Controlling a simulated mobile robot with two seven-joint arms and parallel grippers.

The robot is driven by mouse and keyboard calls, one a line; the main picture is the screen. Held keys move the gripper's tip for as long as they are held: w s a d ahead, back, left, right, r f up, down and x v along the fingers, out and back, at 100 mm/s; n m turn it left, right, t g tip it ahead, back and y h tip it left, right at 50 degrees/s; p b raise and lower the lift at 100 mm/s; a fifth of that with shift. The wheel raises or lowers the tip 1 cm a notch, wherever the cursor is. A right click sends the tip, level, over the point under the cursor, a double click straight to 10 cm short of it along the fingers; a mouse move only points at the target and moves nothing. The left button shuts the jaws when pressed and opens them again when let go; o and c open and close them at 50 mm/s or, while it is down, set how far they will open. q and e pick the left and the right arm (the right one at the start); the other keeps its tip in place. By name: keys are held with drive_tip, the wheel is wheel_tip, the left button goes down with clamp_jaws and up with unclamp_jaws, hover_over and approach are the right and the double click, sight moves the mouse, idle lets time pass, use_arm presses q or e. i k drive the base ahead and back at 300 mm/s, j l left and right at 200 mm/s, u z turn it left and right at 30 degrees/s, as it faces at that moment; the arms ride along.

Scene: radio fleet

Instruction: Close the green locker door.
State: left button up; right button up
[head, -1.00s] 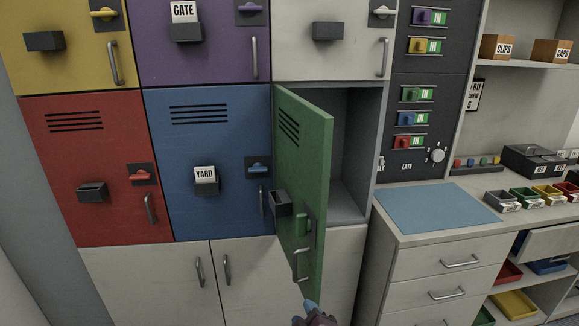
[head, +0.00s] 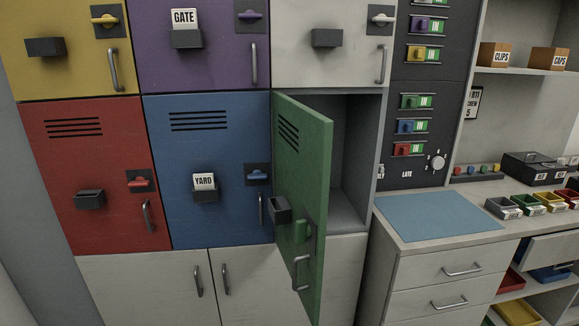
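The green locker door (head: 305,180) stands ajar in the middle of the head view, hinged on its left edge and swung out toward me. It has vent slots, a dark card holder (head: 279,210), a green latch (head: 301,232) and a metal handle (head: 298,272). Behind it the open compartment (head: 352,150) shows a grey interior and looks empty where I can see; its left part is hidden by the door. Neither of my grippers shows in the head view.
Shut red (head: 95,175), blue (head: 205,155), yellow, purple and white locker doors surround the opening. A pale cupboard (head: 150,290) is below. At the right is a counter with a blue mat (head: 436,218), drawers (head: 445,275) and several small bins (head: 530,202).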

sight(303, 136)
drive_tip(key=i+l+u, duration=0.1)
drive_tip(key=l, duration=0.35)
drive_tip(key=i+l+u, duration=0.1)
drive_tip(key=l, duration=0.35)
drive_tip(key=i+l, duration=0.1)
drive_tip(key=l, duration=0.35)
drive_tip(key=i+j, duration=0.1)
drive_tip(key=j, duration=0.3)
drive_tip(key=i+j, duration=0.1)
drive_tip(key=j, duration=0.35)
drive_tip(key=u, duration=0.05)
